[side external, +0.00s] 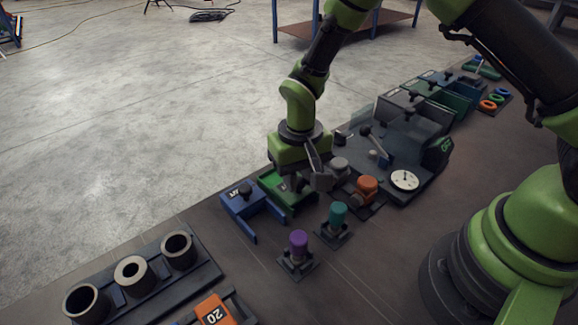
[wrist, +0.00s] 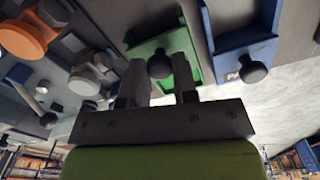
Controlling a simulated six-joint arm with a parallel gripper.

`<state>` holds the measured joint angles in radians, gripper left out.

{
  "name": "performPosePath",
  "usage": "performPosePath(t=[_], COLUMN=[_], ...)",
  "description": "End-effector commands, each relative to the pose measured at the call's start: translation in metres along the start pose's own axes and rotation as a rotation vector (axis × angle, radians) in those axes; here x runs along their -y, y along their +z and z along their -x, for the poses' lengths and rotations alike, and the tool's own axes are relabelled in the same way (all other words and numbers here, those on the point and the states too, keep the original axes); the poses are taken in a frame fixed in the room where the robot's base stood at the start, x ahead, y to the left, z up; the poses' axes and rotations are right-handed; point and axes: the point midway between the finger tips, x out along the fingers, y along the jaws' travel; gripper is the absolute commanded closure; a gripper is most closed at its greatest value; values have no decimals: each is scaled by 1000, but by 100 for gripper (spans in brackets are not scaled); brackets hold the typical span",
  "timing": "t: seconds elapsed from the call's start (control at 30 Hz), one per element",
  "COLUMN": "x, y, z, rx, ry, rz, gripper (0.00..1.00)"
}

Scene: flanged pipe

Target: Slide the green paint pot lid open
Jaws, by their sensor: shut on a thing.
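The green paint pot lid (wrist: 150,46) has a round black knob (wrist: 159,66) and sits between green side rails in the wrist view. In the side external view the green pot (side external: 291,197) is partly covered by my gripper (side external: 298,179), which reaches down over it. In the wrist view my gripper (wrist: 159,76) has one finger on each side of the knob and is shut on it. The knob is hidden behind my gripper in the side view. How far the lid stands along its rails is hard to tell.
A blue pot (side external: 240,202) with a black knob stands close on the left. Purple (side external: 298,243) and teal (side external: 338,214) capped pieces stand in front. An orange knob (side external: 366,187) and a dial gauge (side external: 404,180) are to the right.

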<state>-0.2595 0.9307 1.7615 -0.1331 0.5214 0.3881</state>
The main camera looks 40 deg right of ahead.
Motion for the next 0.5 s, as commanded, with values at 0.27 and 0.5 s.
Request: performPosePath(t=[0.27,0.5], x=[-1,-1], y=[3,3], z=[0,0], rx=[-1,-1], ry=[-1,-1], rz=[-1,-1], gripper=[100,48])
